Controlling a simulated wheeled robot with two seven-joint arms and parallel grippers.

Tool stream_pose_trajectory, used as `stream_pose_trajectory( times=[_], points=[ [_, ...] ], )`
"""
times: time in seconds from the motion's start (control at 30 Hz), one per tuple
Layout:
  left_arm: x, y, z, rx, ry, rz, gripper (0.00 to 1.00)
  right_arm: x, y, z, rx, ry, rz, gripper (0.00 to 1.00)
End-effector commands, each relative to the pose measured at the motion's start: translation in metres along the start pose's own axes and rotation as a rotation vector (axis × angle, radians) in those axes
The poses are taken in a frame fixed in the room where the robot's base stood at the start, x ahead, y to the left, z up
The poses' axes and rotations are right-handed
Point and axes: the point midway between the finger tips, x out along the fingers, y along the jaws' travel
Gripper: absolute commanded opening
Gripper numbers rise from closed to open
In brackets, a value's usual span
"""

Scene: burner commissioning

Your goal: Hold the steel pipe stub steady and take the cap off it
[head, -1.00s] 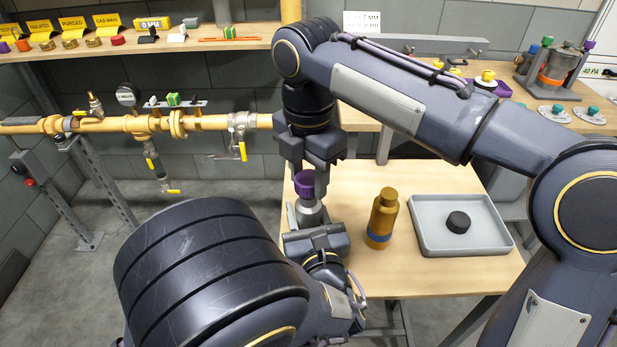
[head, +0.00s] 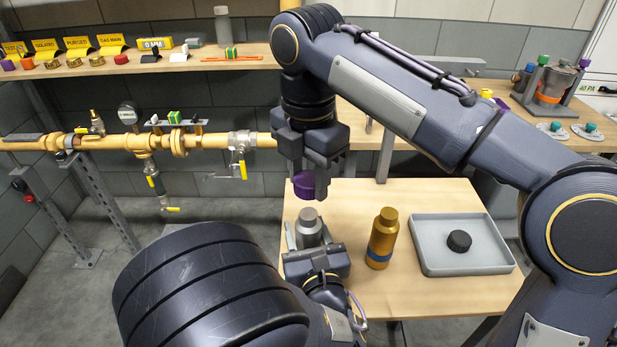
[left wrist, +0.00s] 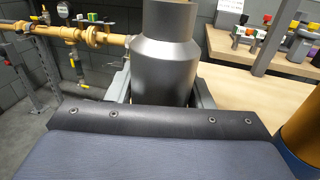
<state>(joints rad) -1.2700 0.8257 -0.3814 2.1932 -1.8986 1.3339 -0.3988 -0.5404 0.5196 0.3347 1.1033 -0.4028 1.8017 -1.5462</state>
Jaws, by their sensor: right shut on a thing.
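The steel pipe stub (head: 309,230) stands upright above the wooden table, its grey top bare. It fills the middle of the left wrist view (left wrist: 164,68), with a narrower neck above a wide body. My left gripper (head: 312,248) is shut on its body, one finger on each side; its lower part is hidden. My right gripper (head: 311,172) points down above the stub and is shut on the purple cap (head: 304,186). The cap hangs clear of the stub's top, with a visible gap between them.
A brass bottle (head: 383,238) with a blue band stands right of the stub. Beyond it a grey tray (head: 430,262) holds a black cap (head: 459,241). A yellow gas pipe (head: 110,141) runs along the left. A shelf (head: 150,67) with labelled fittings is behind.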

Motion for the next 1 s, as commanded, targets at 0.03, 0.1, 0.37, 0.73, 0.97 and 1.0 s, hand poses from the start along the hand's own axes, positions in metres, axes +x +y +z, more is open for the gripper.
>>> stream_pose_trajectory(
  times=[0.03,0.1,0.37,0.73,0.97,1.0],
  points=[
    [0.000,0.000,0.000,0.000,0.000,0.000,0.54,0.000,0.000,0.000,0.000,0.000,0.000,0.13],
    [0.000,0.000,0.000,0.000,0.000,0.000,0.63,0.000,0.000,0.000,0.000,0.000,0.000,0.13],
    [0.000,0.000,0.000,0.000,0.000,0.000,0.68,0.000,0.000,0.000,0.001,0.000,0.000,0.13],
    [-0.047,-0.002,0.000,-0.001,0.000,-0.007,0.68,0.004,0.000,0.000,0.001,0.000,0.000,0.13],
    [-0.094,-0.001,-0.001,0.000,-0.001,-0.006,0.68,0.007,0.000,0.000,0.001,0.000,0.000,0.13],
    [-0.100,-0.001,0.000,-0.001,-0.001,-0.004,0.68,0.007,0.000,0.000,0.001,0.000,0.000,0.13]
  ],
)
